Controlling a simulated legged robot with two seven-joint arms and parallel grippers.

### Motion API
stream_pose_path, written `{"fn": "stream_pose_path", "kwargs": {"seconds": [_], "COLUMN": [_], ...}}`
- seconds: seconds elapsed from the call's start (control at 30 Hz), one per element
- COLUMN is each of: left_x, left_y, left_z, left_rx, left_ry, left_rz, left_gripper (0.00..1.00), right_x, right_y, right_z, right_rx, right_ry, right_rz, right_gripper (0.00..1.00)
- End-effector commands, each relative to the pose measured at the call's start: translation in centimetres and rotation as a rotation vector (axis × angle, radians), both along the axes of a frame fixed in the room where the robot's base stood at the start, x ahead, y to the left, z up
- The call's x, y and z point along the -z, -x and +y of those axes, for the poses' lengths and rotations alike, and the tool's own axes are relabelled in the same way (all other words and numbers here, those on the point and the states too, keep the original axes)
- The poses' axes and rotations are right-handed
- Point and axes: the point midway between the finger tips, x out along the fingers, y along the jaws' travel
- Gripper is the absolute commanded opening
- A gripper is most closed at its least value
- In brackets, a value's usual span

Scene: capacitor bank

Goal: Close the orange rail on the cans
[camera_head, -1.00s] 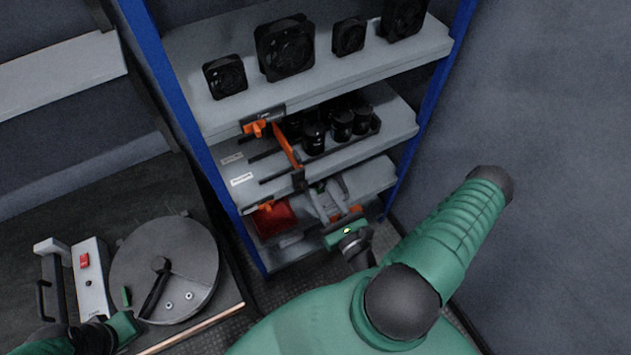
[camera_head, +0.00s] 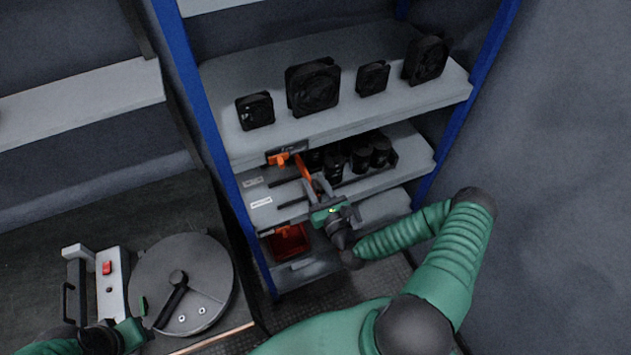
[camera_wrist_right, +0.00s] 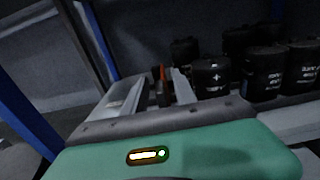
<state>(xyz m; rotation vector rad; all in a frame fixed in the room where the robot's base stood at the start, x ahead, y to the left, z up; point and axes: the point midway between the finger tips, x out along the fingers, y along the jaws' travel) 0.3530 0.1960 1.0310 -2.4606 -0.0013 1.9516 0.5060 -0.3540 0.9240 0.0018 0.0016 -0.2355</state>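The cans stand upright in a dark tray and also show at the right of the right wrist view (camera_wrist_right: 262,75). My right gripper (camera_head: 317,184) is open at the shelf's front, at the rail's near end. In the right wrist view its fingers (camera_wrist_right: 155,88) are apart, with a bit of the orange rail (camera_wrist_right: 162,73) showing between them, farther in. Contact is unclear. My left gripper (camera_head: 138,318) is at lower left, beside a round lid; its opening is unclear.
Black fans (camera_head: 313,87) stand on the shelf above. A red bin (camera_head: 287,243) is on the shelf below. Blue posts (camera_head: 200,110) frame the rack. A round grey lid (camera_head: 205,270) lies on the left bench.

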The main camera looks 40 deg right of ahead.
Motion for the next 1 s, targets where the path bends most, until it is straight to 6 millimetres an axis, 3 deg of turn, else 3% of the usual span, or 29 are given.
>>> {"fn": "stream_pose_path", "kwargs": {"seconds": [0.23, 0.5, 1.0], "left_x": [0.01, 0.01, 0.01], "left_y": [0.01, 0.01, 0.01], "left_z": [0.00, 0.00, 0.00], "left_rx": [0.000, 0.000, 0.000], "left_ry": [0.000, 0.000, 0.000], "left_rz": [0.000, 0.000, 0.000], "left_gripper": [0.33, 0.33, 0.33], "right_x": [0.04, 0.05, 0.06], "right_y": [-0.07, -0.06, -0.04], "right_z": [-0.05, -0.06, -0.08], "right_rx": [0.000, 0.000, 0.000], "right_ry": [0.000, 0.001, 0.001], "right_rz": [0.000, 0.000, 0.000], "right_gripper": [0.31, 0.00, 0.00]}}
